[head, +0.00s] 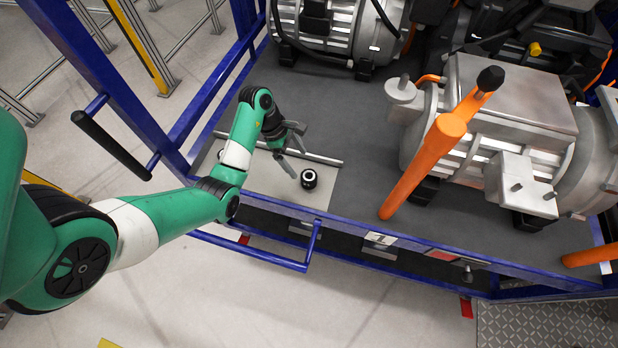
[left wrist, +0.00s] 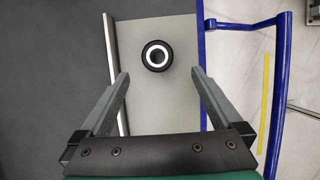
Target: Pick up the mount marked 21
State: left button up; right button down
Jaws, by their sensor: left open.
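A small black round mount (head: 309,179) with a white ring on top stands on a light grey plate (head: 262,180) at the left end of the drive unit's deck. It also shows in the left wrist view (left wrist: 157,56), ahead of my fingertips and roughly between their lines. No number is readable on it. My left gripper (head: 292,152) is open and empty, above the plate and a little to the upper left of the mount, not touching it. In the left wrist view my left gripper (left wrist: 161,75) has its two fingers wide apart. My right gripper is not in view.
A blue frame rail (head: 270,212) edges the plate, and a metal bar (head: 318,158) runs along its far side. An orange post (head: 425,165) and a grey motor housing (head: 505,100) stand to the right. The dark deck (head: 355,185) between is clear.

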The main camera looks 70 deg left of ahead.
pick_arm(q)
jog(key=b, duration=0.1)
send_over(309, 176)
jog(key=s, duration=0.2)
jog(key=f, duration=0.4)
jog(key=shift+s+d+f, duration=0.15)
jog(key=shift+d+f, duration=0.05)
jog(key=shift+f, duration=0.1)
jog(key=b+x, duration=0.2)
jog(key=x, duration=0.3)
jog(key=shift+a+f, duration=0.15)
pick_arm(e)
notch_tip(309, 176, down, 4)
pick_arm(q)
grip_shut()
